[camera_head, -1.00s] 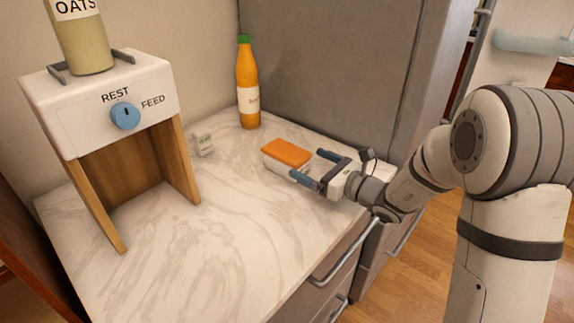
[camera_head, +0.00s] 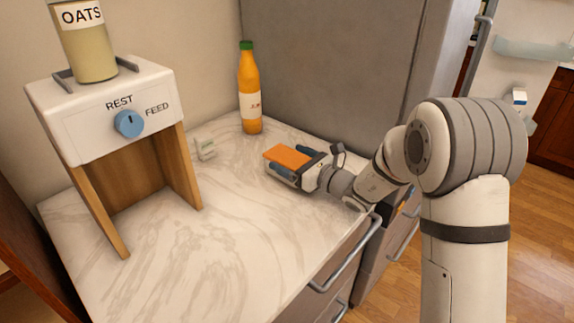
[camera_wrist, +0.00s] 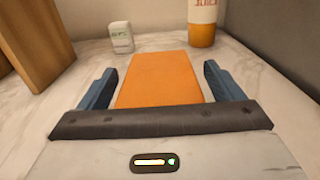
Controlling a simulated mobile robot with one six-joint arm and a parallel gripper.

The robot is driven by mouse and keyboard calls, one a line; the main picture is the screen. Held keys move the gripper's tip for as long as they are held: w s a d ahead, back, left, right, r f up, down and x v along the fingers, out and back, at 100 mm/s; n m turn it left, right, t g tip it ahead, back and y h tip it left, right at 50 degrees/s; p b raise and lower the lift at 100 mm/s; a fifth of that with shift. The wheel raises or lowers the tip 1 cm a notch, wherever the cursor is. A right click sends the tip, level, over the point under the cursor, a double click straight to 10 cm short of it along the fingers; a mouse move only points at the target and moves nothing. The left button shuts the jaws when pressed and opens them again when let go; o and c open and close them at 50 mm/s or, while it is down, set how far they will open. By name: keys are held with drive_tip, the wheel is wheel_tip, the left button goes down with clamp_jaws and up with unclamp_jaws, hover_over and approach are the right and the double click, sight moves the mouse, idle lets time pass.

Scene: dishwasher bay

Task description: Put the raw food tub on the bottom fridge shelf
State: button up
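The tub I take for the raw food tub (camera_head: 287,155) has a flat orange lid and a pale body. It lies on the marble counter near the fridge side. In the wrist view the orange lid (camera_wrist: 160,80) fills the middle. My gripper (camera_head: 293,162) is low at the counter, its blue fingers on either side of the tub. In the wrist view my gripper (camera_wrist: 160,88) is open, with a narrow gap between each finger and the lid. The tall grey fridge (camera_head: 335,60) stands behind the counter; its shelves are not clearly visible.
An orange juice bottle (camera_head: 250,90) stands behind the tub. A small white box (camera_head: 205,149) is to the left. A dispenser stand (camera_head: 105,110) with an oats jar (camera_head: 88,45) occupies the left counter. A drawer handle (camera_head: 345,255) sticks out in front. The middle counter is clear.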

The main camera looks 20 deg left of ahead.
drive_tip(key=c, duration=1.2)
drive_tip(key=shift+r, duration=0.15)
drive_tip(key=shift+c, duration=0.5)
